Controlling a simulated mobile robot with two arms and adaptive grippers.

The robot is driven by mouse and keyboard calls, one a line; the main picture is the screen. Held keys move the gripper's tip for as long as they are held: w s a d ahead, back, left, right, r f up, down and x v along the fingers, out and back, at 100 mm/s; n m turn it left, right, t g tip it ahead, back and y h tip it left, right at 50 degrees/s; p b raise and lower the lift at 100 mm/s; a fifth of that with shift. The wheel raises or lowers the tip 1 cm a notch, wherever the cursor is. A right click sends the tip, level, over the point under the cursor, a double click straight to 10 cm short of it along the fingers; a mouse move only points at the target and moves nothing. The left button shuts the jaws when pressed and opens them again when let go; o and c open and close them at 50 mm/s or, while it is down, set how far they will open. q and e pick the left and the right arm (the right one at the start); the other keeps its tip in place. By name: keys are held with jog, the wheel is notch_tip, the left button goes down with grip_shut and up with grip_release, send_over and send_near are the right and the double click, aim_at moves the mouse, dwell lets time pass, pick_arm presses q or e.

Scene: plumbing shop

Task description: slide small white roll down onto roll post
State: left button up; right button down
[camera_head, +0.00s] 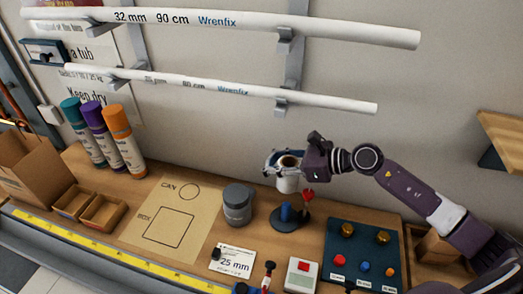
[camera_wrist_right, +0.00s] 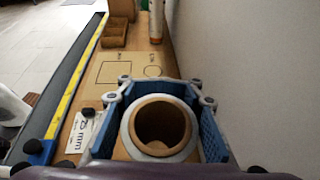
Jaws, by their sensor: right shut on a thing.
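The small white roll (camera_head: 287,184) has a brown cardboard core and is upright in my right gripper (camera_head: 284,166). In the right wrist view the roll (camera_wrist_right: 131,128) sits between the blue finger pads, its open core facing the camera. The right gripper (camera_wrist_right: 160,118) is shut on it. What looks like the roll post, a blue peg on a round dark base (camera_head: 286,215), stands on the bench below the roll in the head view. The roll appears apart from and above it. In the right wrist view the post is hidden.
A red-topped item (camera_head: 308,196) stands close right of the peg. A grey jar (camera_head: 238,204) stands to its left. A dark panel with knobs (camera_head: 362,255), a white box with a red button (camera_head: 302,275) and a 25 mm card (camera_head: 232,261) lie nearby. White pipes hang on the wall behind.

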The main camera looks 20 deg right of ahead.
notch_tip(320, 180, down, 6)
jog(key=b, duration=0.4)
jog(key=shift+s+d, duration=0.2)
jog(key=shift+s, duration=0.1)
jog(key=shift+f, duration=0.1)
jog(key=shift+b, duration=0.55)
dwell(1.3)
jog(key=shift+f, duration=0.2)
jog(key=shift+f+b, duration=1.15)
jog(key=shift+b, duration=0.1)
jog(key=c, duration=1.2)
grip_release()
jog(key=shift+r, duration=0.1)
